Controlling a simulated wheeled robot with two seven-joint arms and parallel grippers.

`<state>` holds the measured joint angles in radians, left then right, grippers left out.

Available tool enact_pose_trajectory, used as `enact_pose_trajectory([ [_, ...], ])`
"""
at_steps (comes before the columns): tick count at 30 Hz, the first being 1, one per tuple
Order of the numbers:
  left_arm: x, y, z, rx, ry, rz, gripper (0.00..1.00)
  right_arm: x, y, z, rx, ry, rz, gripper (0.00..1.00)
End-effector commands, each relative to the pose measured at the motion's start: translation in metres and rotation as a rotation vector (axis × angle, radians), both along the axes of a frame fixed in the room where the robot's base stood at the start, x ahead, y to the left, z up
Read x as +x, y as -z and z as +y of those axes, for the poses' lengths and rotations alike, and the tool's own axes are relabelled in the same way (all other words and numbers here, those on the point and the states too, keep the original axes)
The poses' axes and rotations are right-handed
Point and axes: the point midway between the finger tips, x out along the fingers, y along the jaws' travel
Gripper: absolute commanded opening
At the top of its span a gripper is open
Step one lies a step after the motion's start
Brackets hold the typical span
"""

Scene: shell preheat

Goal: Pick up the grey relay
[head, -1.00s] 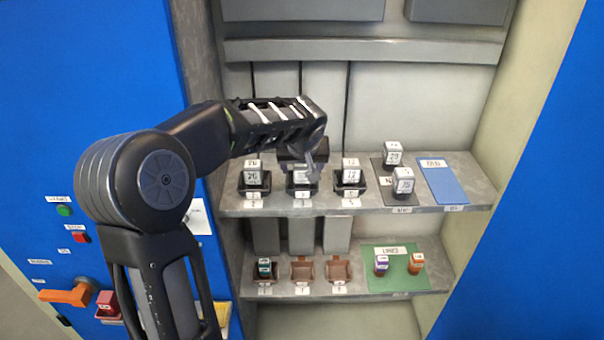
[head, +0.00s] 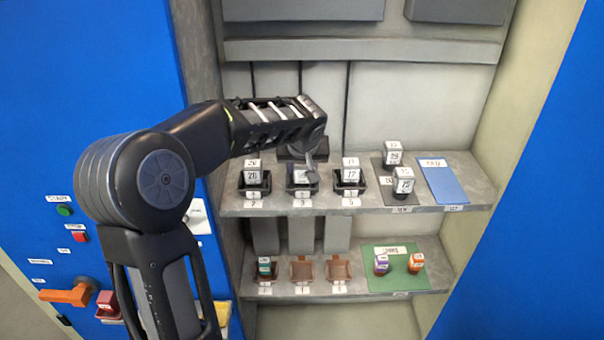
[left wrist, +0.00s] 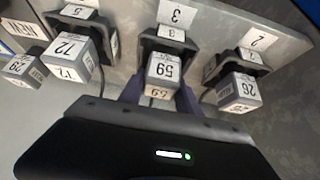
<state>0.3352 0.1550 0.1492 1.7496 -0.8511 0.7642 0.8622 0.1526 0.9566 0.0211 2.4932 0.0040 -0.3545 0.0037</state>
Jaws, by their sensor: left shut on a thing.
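The grey relay (head: 301,176) held by my left gripper is a small block with a white label. It stands in the middle black socket of the upper shelf. In the left wrist view this relay (left wrist: 161,68) reads 59, with the number 3 on its socket. My left gripper (head: 304,170) reaches down from above and is shut on it; its fingers partly hide the relay. Other grey relays stand in the sockets to the left (head: 253,177) and right (head: 350,172). Two more grey relays (head: 393,152) (head: 403,182) stand on the dark mat. My right gripper is not in view.
A bare blue mat (head: 445,182) lies at the upper shelf's right end. The lower shelf has brown sockets, two of them empty, and a green mat (head: 398,261) with two coloured relays. An orange handle (head: 68,294) and buttons are on the left blue panel.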

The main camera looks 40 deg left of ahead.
Motion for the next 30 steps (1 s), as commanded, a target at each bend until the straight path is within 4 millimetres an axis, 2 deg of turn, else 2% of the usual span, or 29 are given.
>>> enact_pose_trajectory([
  [8, 0.000, -0.001, 0.000, 0.001, 0.000, -0.001, 0.00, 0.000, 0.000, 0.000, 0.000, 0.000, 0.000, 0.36],
  [13, 0.001, -0.011, 0.000, 0.002, 0.000, -0.005, 0.00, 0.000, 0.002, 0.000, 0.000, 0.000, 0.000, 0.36],
  [17, 0.001, -0.030, 0.000, 0.001, -0.001, -0.006, 0.00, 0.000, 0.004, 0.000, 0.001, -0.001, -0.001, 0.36],
  [24, 0.001, -0.077, 0.000, 0.001, 0.001, -0.006, 0.00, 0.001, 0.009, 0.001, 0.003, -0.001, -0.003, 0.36],
  [30, 0.000, -0.099, 0.000, 0.001, 0.001, -0.002, 0.00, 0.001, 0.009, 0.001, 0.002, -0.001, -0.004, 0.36],
])
